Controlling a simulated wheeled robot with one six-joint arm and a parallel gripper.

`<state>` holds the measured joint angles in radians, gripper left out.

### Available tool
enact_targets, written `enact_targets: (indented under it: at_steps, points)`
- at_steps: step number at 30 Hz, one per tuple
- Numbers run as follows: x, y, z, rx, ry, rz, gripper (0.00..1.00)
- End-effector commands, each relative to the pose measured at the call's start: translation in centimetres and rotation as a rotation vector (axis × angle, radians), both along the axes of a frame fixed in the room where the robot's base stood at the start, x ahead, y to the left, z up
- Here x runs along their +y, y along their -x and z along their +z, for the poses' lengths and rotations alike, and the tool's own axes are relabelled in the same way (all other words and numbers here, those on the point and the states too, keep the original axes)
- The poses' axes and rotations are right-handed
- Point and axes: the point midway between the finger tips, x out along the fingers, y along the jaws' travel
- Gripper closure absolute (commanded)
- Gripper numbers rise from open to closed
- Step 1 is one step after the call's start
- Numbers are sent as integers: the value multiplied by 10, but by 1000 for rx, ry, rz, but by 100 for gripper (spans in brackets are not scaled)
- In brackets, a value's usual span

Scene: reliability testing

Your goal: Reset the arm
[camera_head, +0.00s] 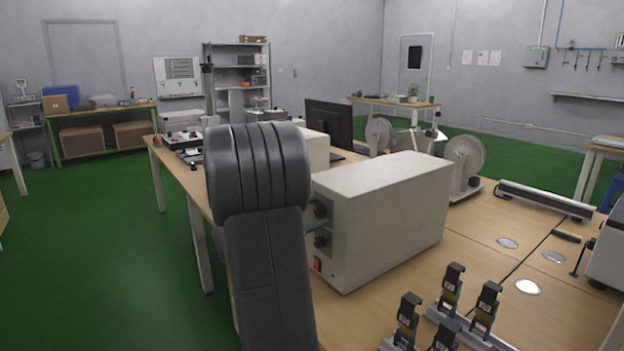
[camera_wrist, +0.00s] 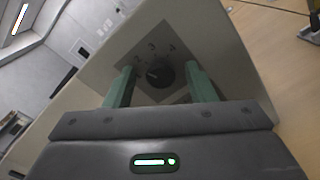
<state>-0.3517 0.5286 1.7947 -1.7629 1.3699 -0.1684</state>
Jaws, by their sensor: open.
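My arm rises in the middle of the head view and covers part of the table. My gripper shows in the wrist view (camera_wrist: 160,88) with its two green fingers apart, one on each side of a dark round knob (camera_wrist: 160,73). The knob sits on a panel with numbers around it; whether the fingers touch it I cannot tell. The panel belongs to a large beige box (camera_head: 390,215) on the wooden table. In the head view a green finger shows beside the box's upper knob, and the rest of the gripper is hidden behind my arm.
Below the knobs the box has a red switch (camera_head: 317,264). Black clamp fixtures (camera_head: 450,288) stand on the table (camera_head: 540,312) at the front right. A monitor (camera_head: 330,122) and a reel machine (camera_head: 464,160) stand behind the box. The green floor (camera_head: 110,230) at left is clear.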

Motion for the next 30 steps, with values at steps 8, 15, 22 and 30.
enact_targets:
  at_steps: [8, 15, 22, 30]
  points:
    - [0, 0, 5, 124, 88, 0, 50]
    - [0, 0, 5, 229, 166, -1, 50]
    - [0, -1, 5, 332, 240, 0, 50]
    - [30, 20, 0, 352, 257, 3, 50]
